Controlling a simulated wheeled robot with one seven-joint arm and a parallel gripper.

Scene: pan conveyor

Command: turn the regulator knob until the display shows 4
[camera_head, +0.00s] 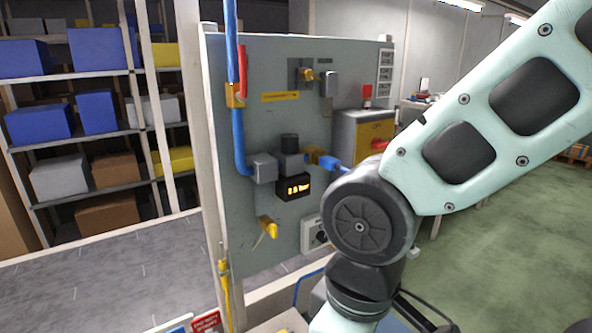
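The regulator stands on the grey panel in the middle of the view, with a dark cylindrical knob (289,142) on top of its grey body (291,163). A small black display (294,187) with lit orange characters sits just below it. The characters are too small to read surely. My arm crosses the right side of the view, and its dark elbow joint is right of the display. My gripper is not in view, so whether it is open or shut does not show.
A blue pipe (238,120) runs down the panel (270,60) into the regulator's left side. A yellow valve handle (269,228) is below the display. A yellow box with a red switch (379,146) is right of the regulator. Shelves with bins (97,50) stand at left.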

